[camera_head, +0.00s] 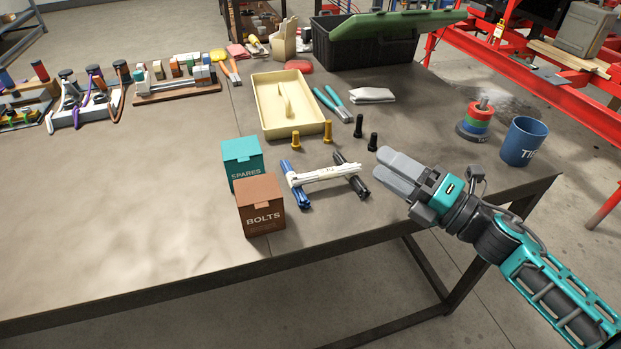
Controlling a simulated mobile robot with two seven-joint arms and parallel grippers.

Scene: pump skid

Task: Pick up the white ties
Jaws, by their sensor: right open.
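The white ties (324,174) lie as a bundle on the table. One end rests by the blue bundle (295,184) and the other by the black bundle (352,176), seemingly across both. My right gripper (388,172) is open and empty, to the right of the black bundle, with its fingers pointing left. It is apart from the ties. The blue cup marked TIES (523,142) stands near the table's right edge. My left gripper is not in view.
The teal SPARES box (242,162) and brown BOLTS box (260,205) stand left of the ties. Behind are upright yellow bolts (296,140) and black bolts (372,141), a cream tray (262,110), and pliers (333,104). A ring stack (478,116) stands right. The table's left front is clear.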

